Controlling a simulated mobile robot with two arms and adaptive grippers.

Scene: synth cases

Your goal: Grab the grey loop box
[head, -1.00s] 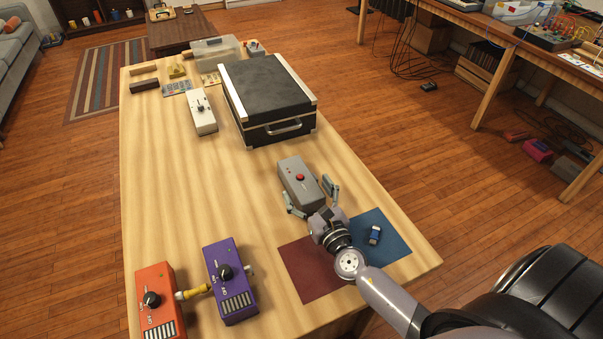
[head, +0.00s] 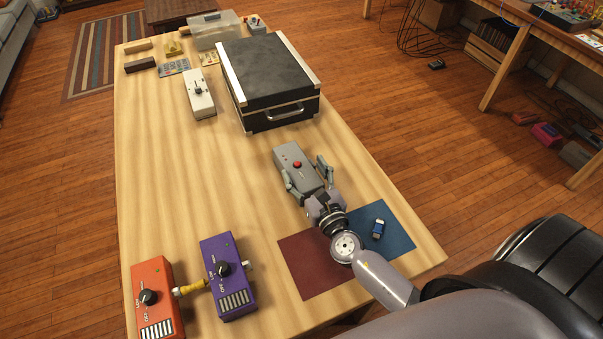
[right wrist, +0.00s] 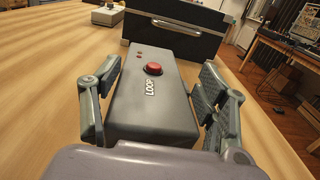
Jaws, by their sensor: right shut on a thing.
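The grey loop box (head: 291,157), with a red button and the word LOOP, lies on the wooden table in front of the black case. It also shows in the right wrist view (right wrist: 153,105), lying lengthwise between the fingers. My right gripper (head: 304,166) reaches it from its near end. The gripper is shut on the box, one finger along each long side; it shows in the right wrist view too (right wrist: 159,72). I cannot tell any lift off the table. My left gripper is not in view.
The black case (head: 268,72) stands just beyond the box. A dark red mat (head: 308,270) and a blue mat (head: 395,238) with a small blue item (head: 378,228) lie nearby. Purple (head: 228,279) and orange (head: 153,302) boxes stand front left. The table's left middle is clear.

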